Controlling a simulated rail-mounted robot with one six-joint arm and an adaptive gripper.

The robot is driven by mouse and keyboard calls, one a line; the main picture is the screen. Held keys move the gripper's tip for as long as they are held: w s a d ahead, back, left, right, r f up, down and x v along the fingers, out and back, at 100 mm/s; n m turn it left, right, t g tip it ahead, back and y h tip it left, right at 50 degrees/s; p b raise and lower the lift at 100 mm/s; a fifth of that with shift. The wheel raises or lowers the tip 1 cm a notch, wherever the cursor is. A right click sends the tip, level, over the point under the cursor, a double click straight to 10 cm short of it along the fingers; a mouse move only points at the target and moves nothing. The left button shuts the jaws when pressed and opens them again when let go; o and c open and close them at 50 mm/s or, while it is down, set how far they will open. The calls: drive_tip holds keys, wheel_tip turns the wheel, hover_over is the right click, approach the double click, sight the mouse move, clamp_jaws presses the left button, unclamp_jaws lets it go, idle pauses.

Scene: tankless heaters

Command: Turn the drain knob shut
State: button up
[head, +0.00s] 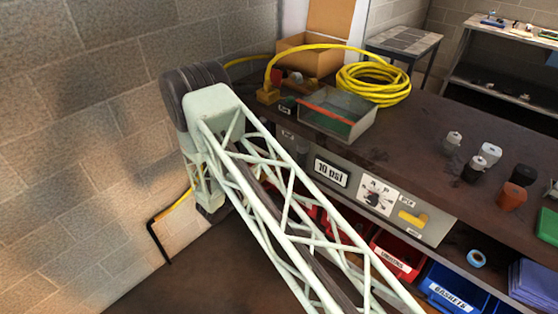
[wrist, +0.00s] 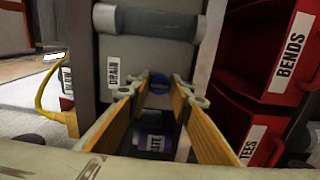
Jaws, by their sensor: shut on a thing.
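The drain knob (wrist: 159,84) is a small blue round piece on the grey panel in the wrist view, just right of the DRAIN label (wrist: 113,71). My gripper (wrist: 160,83) has its two orange-sided fingers on either side of the knob, shut on it at the tips. The exact contact is small and dim. In the head view the knob and my fingertips are hidden behind my pale green lattice arm and the bench end.
A purple container labelled "...STE" (wrist: 153,143) stands below the knob. Red bins, one labelled BENDS (wrist: 288,60), are close on the right. A grey pipe (wrist: 150,20) crosses above. A brown bench (head: 405,150) carries a yellow hose (head: 372,86) and a grey tray (head: 338,112).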

drive_tip(key=o, duration=0.8)
drive_tip(key=shift+o, duration=0.2)
drive_tip(key=shift+s+a, duration=0.1)
drive_tip(key=v, duration=1.1)
drive_tip(key=shift+s+a, duration=0.2)
drive_tip(key=shift+s, duration=0.15)
drive_tip(key=shift+r, duration=0.1)
